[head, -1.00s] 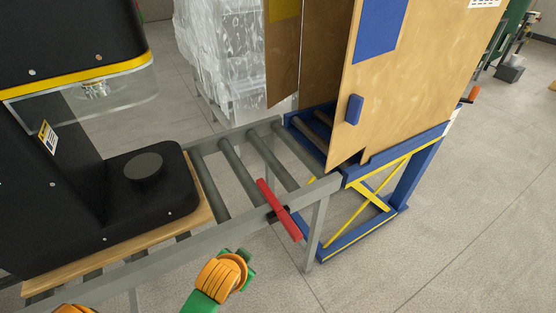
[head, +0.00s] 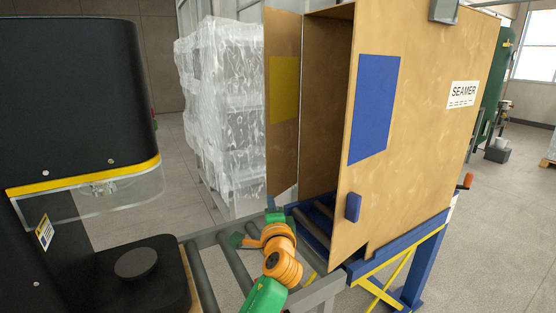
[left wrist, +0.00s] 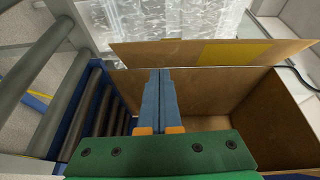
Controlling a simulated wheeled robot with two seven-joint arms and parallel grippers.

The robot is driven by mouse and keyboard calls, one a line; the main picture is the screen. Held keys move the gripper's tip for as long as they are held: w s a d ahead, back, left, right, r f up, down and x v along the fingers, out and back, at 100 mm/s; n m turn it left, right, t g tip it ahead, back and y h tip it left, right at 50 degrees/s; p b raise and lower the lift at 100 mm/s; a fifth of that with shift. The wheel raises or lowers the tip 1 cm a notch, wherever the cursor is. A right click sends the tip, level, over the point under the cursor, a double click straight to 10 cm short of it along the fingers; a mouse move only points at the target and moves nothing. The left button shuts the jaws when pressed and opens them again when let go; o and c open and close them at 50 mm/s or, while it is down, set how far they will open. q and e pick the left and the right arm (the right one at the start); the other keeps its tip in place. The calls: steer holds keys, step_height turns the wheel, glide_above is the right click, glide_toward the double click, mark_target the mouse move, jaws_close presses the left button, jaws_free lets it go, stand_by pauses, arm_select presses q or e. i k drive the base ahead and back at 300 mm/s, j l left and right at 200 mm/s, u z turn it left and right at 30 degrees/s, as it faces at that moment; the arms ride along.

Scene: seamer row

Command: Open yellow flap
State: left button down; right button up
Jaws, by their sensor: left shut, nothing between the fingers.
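The yellow flap is a brown cardboard panel with a yellow square (head: 284,90). It stands upright at the left side of the tall open carton (head: 328,110), angled outward from the opening. In the left wrist view the yellow patch (left wrist: 234,52) is on the panel beyond the carton's opening. My left gripper (left wrist: 160,74) is shut and empty; its blue fingers point toward the lower edge of this flap, and contact cannot be told. In the head view the left wrist is low, in front of the opening. My right gripper is not in view.
A panel with a blue square (head: 374,110) forms the carton's right front. The carton stands on a blue frame (head: 420,240) with rollers. A black machine (head: 75,110) stands at left over the conveyor. A wrapped stack (head: 222,110) is behind the flap.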

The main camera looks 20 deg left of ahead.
mark_target(283, 32)
steer(key=i+j, duration=0.15)
steer(key=i, duration=0.45)
steer(key=i+j, duration=0.15)
steer(key=j, duration=0.15)
steer(key=i+j, duration=0.15)
steer(key=j, duration=0.15)
